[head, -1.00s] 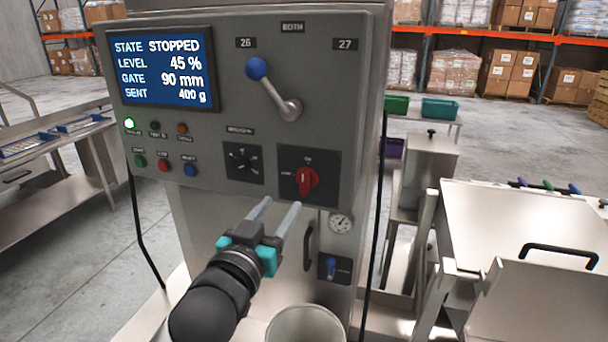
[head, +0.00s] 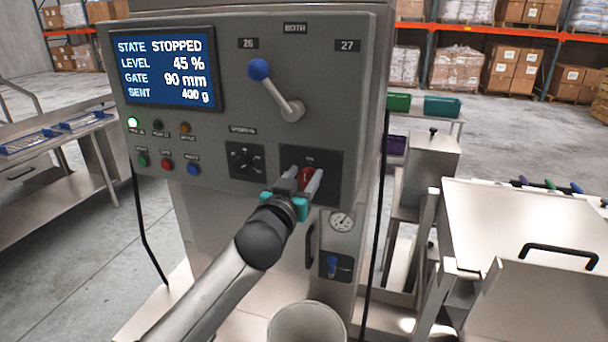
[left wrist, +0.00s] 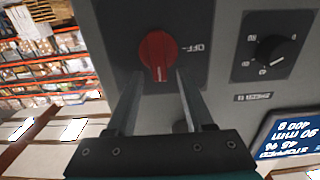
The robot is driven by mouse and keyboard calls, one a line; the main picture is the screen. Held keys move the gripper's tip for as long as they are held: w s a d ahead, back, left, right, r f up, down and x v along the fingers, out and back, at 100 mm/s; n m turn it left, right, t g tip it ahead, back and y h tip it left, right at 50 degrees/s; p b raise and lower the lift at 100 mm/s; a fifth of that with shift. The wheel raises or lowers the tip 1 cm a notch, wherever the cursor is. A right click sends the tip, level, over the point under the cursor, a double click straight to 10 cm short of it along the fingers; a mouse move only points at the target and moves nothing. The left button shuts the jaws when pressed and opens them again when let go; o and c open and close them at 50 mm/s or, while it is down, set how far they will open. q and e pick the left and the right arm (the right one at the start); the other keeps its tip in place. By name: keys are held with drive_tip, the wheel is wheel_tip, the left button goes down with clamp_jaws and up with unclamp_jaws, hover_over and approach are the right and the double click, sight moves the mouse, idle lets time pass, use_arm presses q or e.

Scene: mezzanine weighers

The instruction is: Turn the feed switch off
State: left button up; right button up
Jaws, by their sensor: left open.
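The feed switch, a red rotary knob (head: 306,177) on a dark square plate (head: 325,163), is at the lower right of the grey control panel. In the left wrist view the knob (left wrist: 157,55) shows upside down, its white mark in line with its upright position and the OFF label to one side. My left gripper (head: 304,174) is open, its fingertips at either side of the knob; in the head view they partly cover it. In the wrist view the fingers (left wrist: 160,78) stand apart with the knob between their tips; contact cannot be told. My right gripper is not in view.
The panel's screen (head: 165,68) reads STATE STOPPED, LEVEL 45 %, GATE 90 mm. A smaller black dial (head: 242,161) is left of the switch and a blue-knobbed lever (head: 275,88) above. A gauge (head: 341,222) and a blue valve handle (head: 332,264) are below.

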use_arm(q)
drive_tip(key=shift+w+d, duration=0.1)
drive_tip(key=shift+w, duration=0.15)
clamp_jaws()
idle(0.4)
